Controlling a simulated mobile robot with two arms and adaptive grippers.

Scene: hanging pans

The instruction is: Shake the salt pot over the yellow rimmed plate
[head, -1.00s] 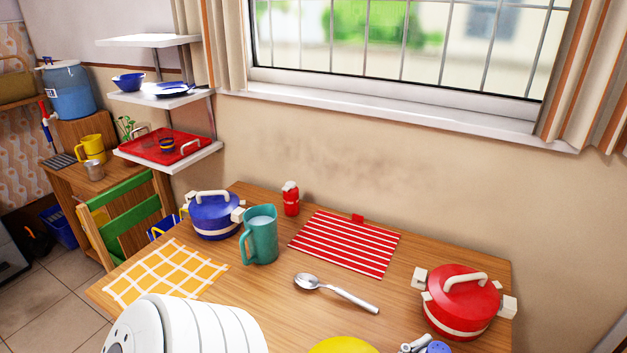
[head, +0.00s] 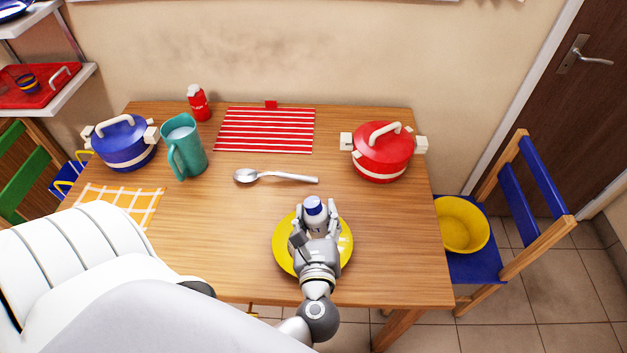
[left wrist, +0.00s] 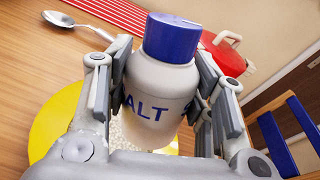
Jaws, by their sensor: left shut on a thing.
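My left gripper (head: 314,232) is shut on the salt pot (head: 314,207), a white pot with a blue cap. In the left wrist view the salt pot (left wrist: 155,95) stands nearly upright between the two fingers, with the letters "ALT" showing. The yellow plate (head: 283,255) lies on the table beneath my gripper, which hides much of it. The plate (left wrist: 45,122) also shows behind the pot in the left wrist view, with a whitish, grainy patch on it. My right gripper is in no view.
A red pot (head: 382,155) stands at the table's right and a spoon (head: 275,177) lies behind the plate. A teal jug (head: 186,148), blue pot (head: 124,145) and red bottle (head: 199,104) stand at the left. A chair with a yellow bowl (head: 462,224) is at right. The table's front right is clear.

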